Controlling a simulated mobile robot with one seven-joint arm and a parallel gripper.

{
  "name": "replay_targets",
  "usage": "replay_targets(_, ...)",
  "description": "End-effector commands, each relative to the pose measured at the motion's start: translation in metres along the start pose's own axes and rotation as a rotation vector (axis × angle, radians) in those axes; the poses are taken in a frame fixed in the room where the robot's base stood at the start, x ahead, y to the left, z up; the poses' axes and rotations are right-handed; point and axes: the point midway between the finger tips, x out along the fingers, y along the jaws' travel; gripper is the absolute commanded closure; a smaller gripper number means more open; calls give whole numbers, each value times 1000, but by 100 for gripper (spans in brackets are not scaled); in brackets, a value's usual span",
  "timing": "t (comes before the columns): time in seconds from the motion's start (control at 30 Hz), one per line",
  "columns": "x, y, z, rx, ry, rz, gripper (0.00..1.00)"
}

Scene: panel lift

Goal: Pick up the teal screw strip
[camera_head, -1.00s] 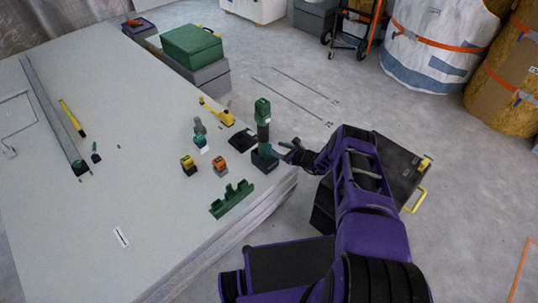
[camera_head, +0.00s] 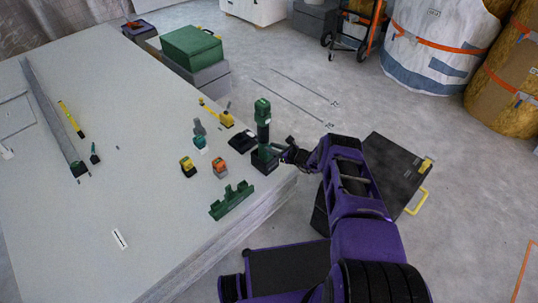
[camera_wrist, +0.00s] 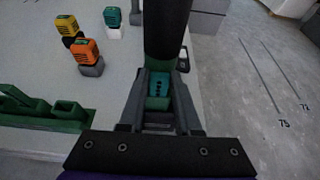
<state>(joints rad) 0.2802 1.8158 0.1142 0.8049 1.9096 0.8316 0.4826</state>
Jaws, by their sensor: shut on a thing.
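A teal piece (camera_wrist: 158,84) with dark dots shows between the fingers of my gripper (camera_wrist: 158,105) in the wrist view, and the gripper is shut on it. The piece is at the foot of a tall green-and-black tool (camera_head: 263,133); I cannot tell whether it joins the tool. In the head view, my gripper (camera_head: 288,153) is at the right side of that upright tool, near the table edge, and the piece is not clear there. Another teal block (camera_head: 200,141) stands on a pale base on the table; it also shows in the wrist view (camera_wrist: 112,16).
A yellow block (camera_head: 187,164) and an orange block (camera_head: 220,165) stand left of the tool. A green notched rack (camera_head: 232,200) lies near the table's front edge. A black case (camera_head: 397,165) is right of my arm.

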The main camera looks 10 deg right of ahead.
Motion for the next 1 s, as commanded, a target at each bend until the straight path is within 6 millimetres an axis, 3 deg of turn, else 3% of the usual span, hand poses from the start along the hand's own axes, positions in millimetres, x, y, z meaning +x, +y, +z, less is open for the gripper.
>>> replay_targets(0.43, -5, -1, 13, 0, -2, -2, 100)
replay_targets(0.83, -30, -1, 72, 1, -2, 0, 100)
replay_targets(1.0, -65, -2, 52, 5, 1, -4, 100)
